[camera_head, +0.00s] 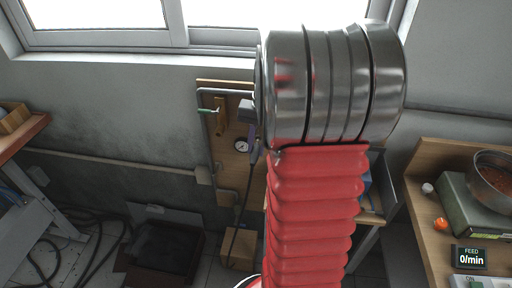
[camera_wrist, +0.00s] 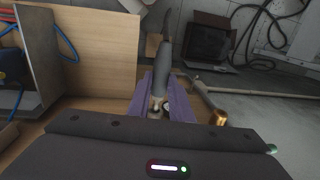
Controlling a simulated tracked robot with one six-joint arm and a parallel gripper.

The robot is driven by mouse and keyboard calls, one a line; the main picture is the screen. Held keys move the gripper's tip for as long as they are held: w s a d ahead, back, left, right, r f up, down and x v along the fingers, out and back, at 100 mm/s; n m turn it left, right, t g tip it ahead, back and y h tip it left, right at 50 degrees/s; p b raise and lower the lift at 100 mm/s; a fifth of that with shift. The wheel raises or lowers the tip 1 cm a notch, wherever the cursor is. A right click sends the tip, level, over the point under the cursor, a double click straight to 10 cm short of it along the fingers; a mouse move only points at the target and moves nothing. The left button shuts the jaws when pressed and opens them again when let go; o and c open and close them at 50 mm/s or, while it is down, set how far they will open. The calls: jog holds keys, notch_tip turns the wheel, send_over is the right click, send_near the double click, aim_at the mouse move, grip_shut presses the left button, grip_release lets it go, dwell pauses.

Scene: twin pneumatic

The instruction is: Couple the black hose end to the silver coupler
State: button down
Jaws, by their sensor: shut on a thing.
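In the wrist view, my gripper's purple fingers (camera_wrist: 165,96) are shut on the black hose end (camera_wrist: 163,62). The hose runs away upward in that view. A small pale metal piece (camera_wrist: 156,104) shows between the fingers; I cannot tell whether it is the hose's tip or part of a coupler. In the head view, my arm hides most of my gripper, and the dark hose (camera_head: 240,195) hangs in front of the wooden panel. I cannot make out the silver coupler for certain, nor whether the hose end touches it.
Right of the fingers, a grey pipe with a brass-coloured end (camera_wrist: 219,118) stands close by. A bench (camera_head: 430,200) with a metal pan (camera_head: 492,180) stands right. A dark tray (camera_head: 160,250) lies left.

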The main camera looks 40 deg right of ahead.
jog(key=shift+w+d, duration=0.65)
jog(key=shift+d, duration=0.2)
dwell(0.4)
jog(key=c, duration=1.5)
grip_release()
jog(key=r, duration=0.4)
jog(key=s+r, duration=0.1)
jog(key=r, duration=0.4)
jog(key=d+r, duration=0.1)
jog(key=r, duration=0.3)
jog(key=shift+s+r, duration=0.25)
jog(key=shift+r, duration=0.05)
